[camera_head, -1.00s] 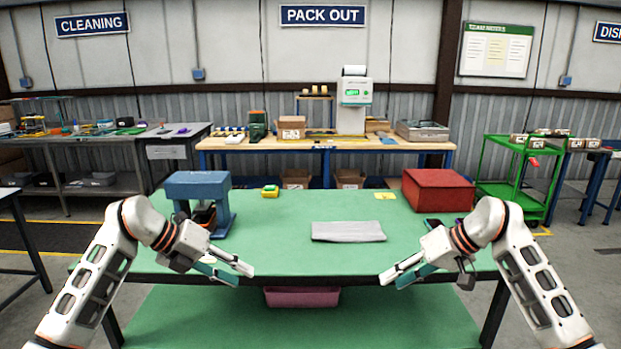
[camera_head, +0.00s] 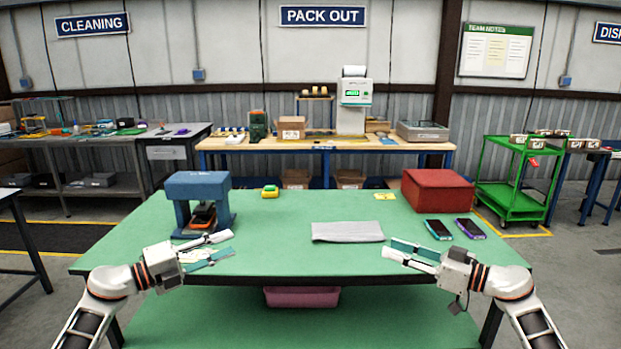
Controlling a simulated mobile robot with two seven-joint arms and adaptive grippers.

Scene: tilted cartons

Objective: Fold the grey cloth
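The grey cloth (camera_head: 347,232) lies as a flat, narrow strip on the green table (camera_head: 300,265), right of its middle. My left gripper (camera_head: 232,244) is over the table's front left part, well left of the cloth. Its two fingers are spread, with nothing between them. My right gripper (camera_head: 388,248) is just right of and in front of the cloth's right end, apart from it in the picture. Its fingers are spread and empty. Whether the cloth has layers is too small to tell.
A blue stand (camera_head: 197,190) with an orange-and-black item is at the table's left. A red box (camera_head: 438,191) is at the back right, with two phones (camera_head: 455,229) in front. The table's centre left is clear.

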